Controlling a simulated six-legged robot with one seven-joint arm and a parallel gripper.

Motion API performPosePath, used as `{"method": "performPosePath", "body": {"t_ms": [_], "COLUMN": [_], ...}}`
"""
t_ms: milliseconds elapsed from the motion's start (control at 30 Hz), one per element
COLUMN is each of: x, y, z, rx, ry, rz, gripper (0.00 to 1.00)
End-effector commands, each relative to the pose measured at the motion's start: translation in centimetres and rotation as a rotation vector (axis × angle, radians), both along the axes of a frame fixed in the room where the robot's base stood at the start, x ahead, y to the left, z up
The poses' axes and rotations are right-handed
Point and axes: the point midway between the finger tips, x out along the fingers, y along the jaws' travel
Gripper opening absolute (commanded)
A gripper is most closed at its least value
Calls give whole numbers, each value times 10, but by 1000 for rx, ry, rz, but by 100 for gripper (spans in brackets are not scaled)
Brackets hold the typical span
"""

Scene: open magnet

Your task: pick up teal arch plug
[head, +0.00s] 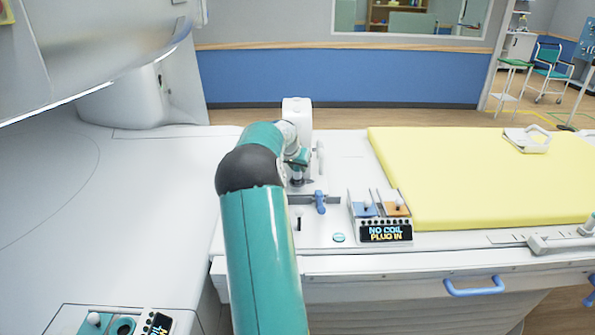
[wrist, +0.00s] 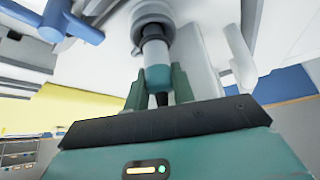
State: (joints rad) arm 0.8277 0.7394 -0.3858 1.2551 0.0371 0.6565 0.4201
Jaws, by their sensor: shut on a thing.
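My gripper (wrist: 158,92) shows in the wrist view with its two teal fingers on either side of a plug, the teal arch plug (wrist: 157,76). The plug has a teal end and a pale grey body, and the fingers are shut on it. Its far end meets a round grey collar; I cannot tell whether it is seated in it or clear. In the head view my gripper (head: 299,163) is at the white bed-end panel, beside a white upright housing (head: 297,112). My arm and wrist hide most of the plug there.
A blue lever (head: 320,202) stands just in front of the gripper. A yellow mattress (head: 480,175) lies further right.

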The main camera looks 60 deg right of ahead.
Motion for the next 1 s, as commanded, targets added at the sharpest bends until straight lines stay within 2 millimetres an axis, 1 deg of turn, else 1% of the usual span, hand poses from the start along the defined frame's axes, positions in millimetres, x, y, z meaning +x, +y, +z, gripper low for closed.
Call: {"method": "performPosePath", "body": {"t_ms": [133,267,433,600,700,833,1000], "x": [0,-14,-38,-67,-80,-93,-100], "y": [0,14,37,65,79,90,97], "z": [22,43,83,98,106,114,117], "rx": [-3,-2,-3,0,0,0,1], "ry": [-2,-2,-4,-2,-2,-1,0], "rz": [0,0,-1,0,0,1,0], "gripper": [0,0,0,0,0,0,0]}}
